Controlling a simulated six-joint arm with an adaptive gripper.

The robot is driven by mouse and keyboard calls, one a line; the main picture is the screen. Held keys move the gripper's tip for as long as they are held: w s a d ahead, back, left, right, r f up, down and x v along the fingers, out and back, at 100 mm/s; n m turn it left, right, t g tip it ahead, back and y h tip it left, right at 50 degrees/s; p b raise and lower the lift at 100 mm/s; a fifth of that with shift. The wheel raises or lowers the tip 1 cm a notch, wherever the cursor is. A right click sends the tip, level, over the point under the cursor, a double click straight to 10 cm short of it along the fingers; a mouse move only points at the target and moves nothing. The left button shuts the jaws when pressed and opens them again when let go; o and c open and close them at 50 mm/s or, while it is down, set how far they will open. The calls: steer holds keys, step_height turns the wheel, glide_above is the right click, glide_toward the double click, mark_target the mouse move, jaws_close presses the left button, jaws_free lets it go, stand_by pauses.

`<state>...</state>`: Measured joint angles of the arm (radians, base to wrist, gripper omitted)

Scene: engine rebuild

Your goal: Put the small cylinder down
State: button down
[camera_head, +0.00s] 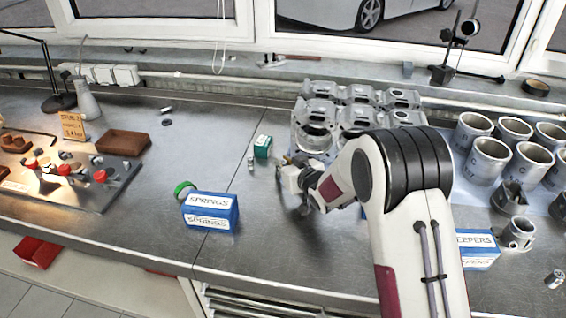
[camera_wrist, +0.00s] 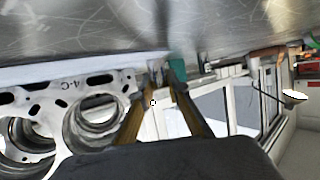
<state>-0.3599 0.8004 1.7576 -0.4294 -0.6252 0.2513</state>
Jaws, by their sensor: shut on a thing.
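My gripper (camera_head: 284,162) is low over the metal bench, just right of the small green box, with its end partly hidden by the wrist. In the wrist view my gripper (camera_wrist: 166,72) has its two brownish fingers closing in towards their tips. A small grey cylinder (camera_wrist: 155,67) shows at the tips, partly covered by the fingers, and looks held between them. In the wrist view it lies close to the bench surface; I cannot tell whether it touches. In the head view the held cylinder cannot be made out.
A green box (camera_head: 263,147) and a small metal piece (camera_head: 251,161) stand just left of my gripper. The engine block (camera_head: 313,137) is close behind. A blue springs box (camera_head: 210,212) is at front left. Cylinder liners (camera_head: 487,158) stand at right. Bench left of the green box is clear.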

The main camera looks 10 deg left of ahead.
steer(key=shift+f, duration=0.1)
steer(key=c, duration=1.9)
jaws_free()
steer(key=shift+v, duration=6.1)
